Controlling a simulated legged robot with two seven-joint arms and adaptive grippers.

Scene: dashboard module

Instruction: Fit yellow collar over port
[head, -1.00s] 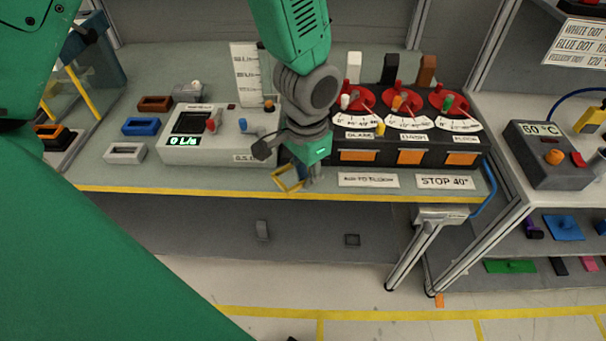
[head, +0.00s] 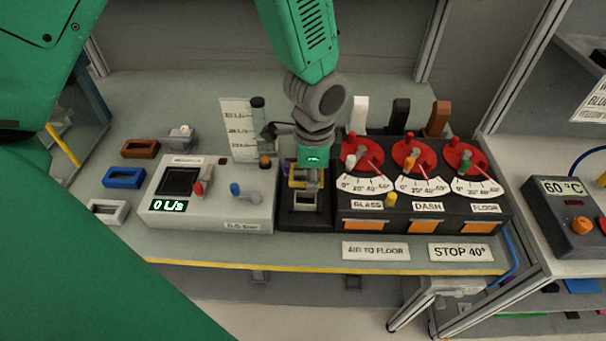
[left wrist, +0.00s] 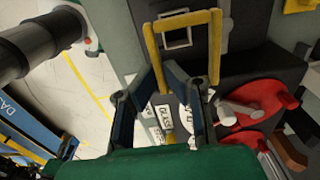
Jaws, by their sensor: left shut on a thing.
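My left gripper (head: 308,178) points down over a dark box between the grey flow panel and the dial panel. It is shut on the yellow collar (head: 292,182), an open rectangular frame, which also shows in the left wrist view (left wrist: 183,20). The port (head: 304,202) is a pale square rim on top of the dark box. In the left wrist view the port rim (left wrist: 176,43) shows through the collar's opening. The collar appears above the port; I cannot tell whether they touch. My right gripper is not in view.
Brown (head: 140,149), blue (head: 124,177) and white (head: 108,211) frames lie at the left. The grey panel (head: 208,214) stands close left of the box, and the dial panel (head: 425,222) close right. A dark-capped cylinder (head: 258,125) stands behind. The bench front has a yellow edge.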

